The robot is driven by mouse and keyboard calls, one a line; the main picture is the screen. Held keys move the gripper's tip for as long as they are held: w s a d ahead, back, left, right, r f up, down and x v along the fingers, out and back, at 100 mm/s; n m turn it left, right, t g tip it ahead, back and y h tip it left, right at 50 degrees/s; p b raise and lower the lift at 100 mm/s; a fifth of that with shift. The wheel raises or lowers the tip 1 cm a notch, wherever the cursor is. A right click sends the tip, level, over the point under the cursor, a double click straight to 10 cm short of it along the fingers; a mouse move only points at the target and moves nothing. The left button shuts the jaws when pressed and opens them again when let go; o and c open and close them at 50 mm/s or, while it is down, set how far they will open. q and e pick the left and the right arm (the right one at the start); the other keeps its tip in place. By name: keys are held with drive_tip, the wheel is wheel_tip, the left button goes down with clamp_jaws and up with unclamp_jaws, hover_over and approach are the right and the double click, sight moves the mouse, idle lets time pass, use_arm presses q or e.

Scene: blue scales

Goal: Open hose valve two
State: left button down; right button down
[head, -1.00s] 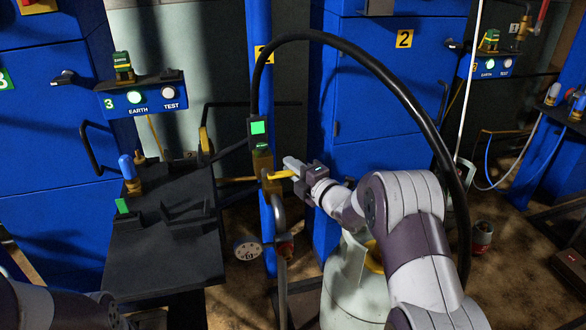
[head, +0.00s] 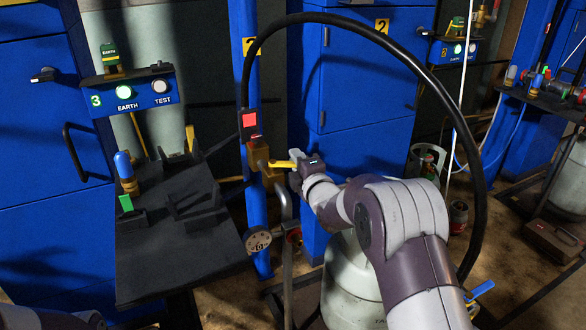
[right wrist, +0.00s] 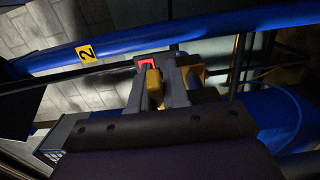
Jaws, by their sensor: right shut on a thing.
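The hose valve has a brass body (head: 257,152) on the blue pole marked 2 (head: 243,205). A black hose arches from the pole to the right. The valve's yellow lever (head: 282,164) points right, and my right gripper (head: 296,164) is shut on its outer end. A small box above the valve shows a red light (head: 249,119). In the right wrist view, the yellow lever (right wrist: 154,85) lies at my right gripper's fingers (right wrist: 165,82), with the red light (right wrist: 147,62) just beyond. My left gripper is out of the picture.
A black shelf (head: 170,265) stands left of the pole, below a panel (head: 130,94) marked 3. A pale gas cylinder (head: 352,285) stands below my right arm. Blue cabinets (head: 365,110) line the back. A pressure gauge (head: 257,241) hangs low on the pole.

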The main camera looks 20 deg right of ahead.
drive_tip(key=shift+s+f+m+h+b, duration=0.2)
drive_tip(key=shift+m+h+b, duration=0.15)
drive_tip(key=shift+h, duration=0.25)
drive_tip(key=shift+r, duration=0.1)
drive_tip(key=c, duration=1.2)
unclamp_jaws()
drive_tip(key=s+p, duration=0.3)
drive_tip(key=s, duration=0.9)
drive_tip(key=shift+s+d+p, duration=0.2)
drive_tip(key=shift+s+p, duration=0.1)
drive_tip(key=shift+s, duration=0.1)
